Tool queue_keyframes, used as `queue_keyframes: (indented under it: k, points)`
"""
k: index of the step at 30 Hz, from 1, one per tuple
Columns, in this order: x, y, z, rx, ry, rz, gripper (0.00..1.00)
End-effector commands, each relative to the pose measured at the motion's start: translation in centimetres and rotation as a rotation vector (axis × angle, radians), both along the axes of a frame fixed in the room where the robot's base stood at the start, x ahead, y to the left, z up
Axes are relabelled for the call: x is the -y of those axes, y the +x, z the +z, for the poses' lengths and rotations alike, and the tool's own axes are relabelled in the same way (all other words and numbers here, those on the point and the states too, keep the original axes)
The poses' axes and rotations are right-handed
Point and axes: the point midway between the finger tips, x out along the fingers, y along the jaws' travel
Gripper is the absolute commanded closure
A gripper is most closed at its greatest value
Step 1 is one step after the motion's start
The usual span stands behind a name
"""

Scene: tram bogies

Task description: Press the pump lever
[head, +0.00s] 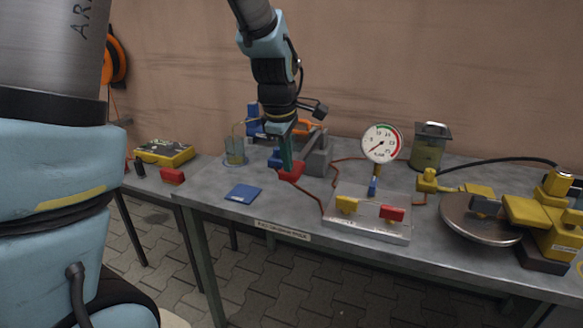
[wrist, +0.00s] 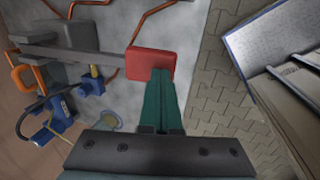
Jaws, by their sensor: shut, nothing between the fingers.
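The pump lever is a grey bar with a red end pad (head: 291,172), reaching out from a grey block (head: 318,157) on the bench. In the wrist view the red pad (wrist: 150,64) is at the end of the long grey bar (wrist: 95,55). My gripper (head: 287,168) is shut and empty, pointing down with its teal fingers directly at the pad. In the wrist view the gripper (wrist: 160,74) overlaps the pad's near edge. Contact looks likely, but I cannot tell for sure. The fingers hide part of the pad and bar.
A pressure gauge (head: 382,143) stands right of the lever, behind a metal plate (head: 366,225) with yellow and red blocks. A blue pad (head: 243,193) lies front left, a glass jar (head: 235,155) behind it. Yellow machinery (head: 530,212) fills the right end.

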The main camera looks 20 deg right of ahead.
Motion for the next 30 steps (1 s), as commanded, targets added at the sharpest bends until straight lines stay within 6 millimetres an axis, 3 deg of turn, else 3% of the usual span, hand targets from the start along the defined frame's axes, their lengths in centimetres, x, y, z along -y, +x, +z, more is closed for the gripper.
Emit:
queue_keyframes:
  k: [6,12,30]
  points:
    - [-1.0,-1.0,4.5,0.004,-0.003,0.0,1.0]
    - [-1.5,-1.6,6.8,0.003,-0.003,0.001,1.0]
    - [-1.7,-1.8,7.5,0.002,-0.002,0.001,1.0]
